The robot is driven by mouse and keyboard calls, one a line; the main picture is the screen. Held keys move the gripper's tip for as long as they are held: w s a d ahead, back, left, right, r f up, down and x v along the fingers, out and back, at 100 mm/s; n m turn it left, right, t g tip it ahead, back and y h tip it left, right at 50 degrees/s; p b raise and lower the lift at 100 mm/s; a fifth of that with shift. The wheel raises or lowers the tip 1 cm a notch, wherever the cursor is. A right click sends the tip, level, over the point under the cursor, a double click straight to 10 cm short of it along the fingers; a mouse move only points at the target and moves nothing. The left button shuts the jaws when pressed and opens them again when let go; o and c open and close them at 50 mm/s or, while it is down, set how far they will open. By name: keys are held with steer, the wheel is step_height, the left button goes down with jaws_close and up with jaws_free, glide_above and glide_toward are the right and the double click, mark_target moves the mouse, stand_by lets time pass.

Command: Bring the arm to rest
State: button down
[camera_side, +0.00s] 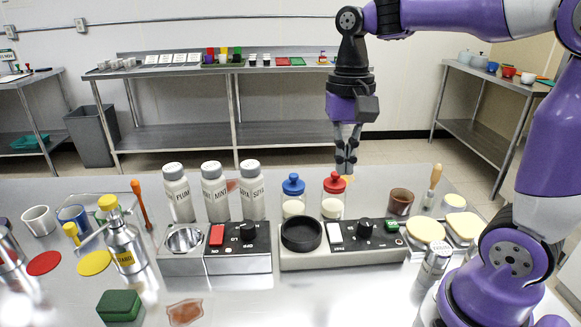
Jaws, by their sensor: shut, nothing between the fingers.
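My gripper (346,163) hangs pointing down at the upper middle right of the view. It is shut and empty. It is above the back part of the steel table (240,310), behind and just above the red-lidded jar (333,196). My purple arm reaches in from the right, bent over at the top, with its base at the lower right of the table.
A row of white labelled bottles (213,192), a blue-lidded jar (293,197), a brown cup (400,202) and two black-and-grey devices (340,245) stand near my gripper. The air around my gripper looks free.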

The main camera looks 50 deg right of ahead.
steer(key=s+n+t, duration=0.1)
steer(key=n+t, duration=0.1)
steer(key=n, duration=0.1)
steer(key=s+a+f+n+t, duration=0.1)
steer(key=s+n+t, duration=0.1)
steer(key=n, duration=0.1)
steer(key=s+a+n+t, duration=0.1)
steer(key=n+t, duration=0.1)
steer(key=n, duration=0.1)
steer(key=shift+s+f+h, duration=0.3)
steer(key=shift+f, duration=0.1)
stand_by(0.9)
